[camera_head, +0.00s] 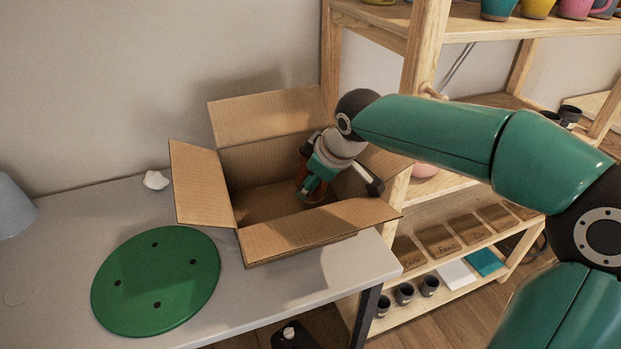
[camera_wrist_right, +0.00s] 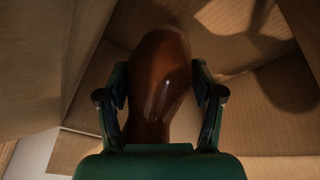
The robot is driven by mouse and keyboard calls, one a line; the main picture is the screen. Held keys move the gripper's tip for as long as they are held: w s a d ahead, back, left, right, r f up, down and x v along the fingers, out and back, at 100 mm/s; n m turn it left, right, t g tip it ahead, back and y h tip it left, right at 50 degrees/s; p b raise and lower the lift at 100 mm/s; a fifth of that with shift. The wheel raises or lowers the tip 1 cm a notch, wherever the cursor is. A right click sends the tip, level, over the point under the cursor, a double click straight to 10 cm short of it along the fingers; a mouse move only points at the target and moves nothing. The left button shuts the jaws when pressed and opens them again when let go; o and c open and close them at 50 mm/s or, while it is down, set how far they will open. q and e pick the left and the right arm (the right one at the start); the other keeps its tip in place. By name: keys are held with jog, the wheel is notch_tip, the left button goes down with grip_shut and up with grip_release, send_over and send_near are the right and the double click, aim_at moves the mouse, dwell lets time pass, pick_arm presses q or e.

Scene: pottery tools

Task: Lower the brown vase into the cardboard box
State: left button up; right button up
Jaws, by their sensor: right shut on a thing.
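The brown vase (camera_wrist_right: 162,80) is glossy and fills the middle of the right wrist view, between the two fingers of my right gripper (camera_wrist_right: 161,95). In the head view, only small brown parts of the vase (camera_head: 303,170) show beside the gripper (camera_head: 312,188). The gripper is shut on the vase and points down inside the open cardboard box (camera_head: 270,236). The box stands on the grey table with its flaps folded outward. Whether the vase touches the box floor cannot be told. My left gripper is not in view.
A round green board (camera_head: 157,281) with dark spots lies on the grey table (camera_head: 60,240) left of the box. A small white lump (camera_head: 156,180) lies behind it. A wooden shelf (camera_head: 415,50) with cups and plaques stands close to the box's right.

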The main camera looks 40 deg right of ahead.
jog(key=o, duration=1.4)
jog(key=shift+f, duration=0.2)
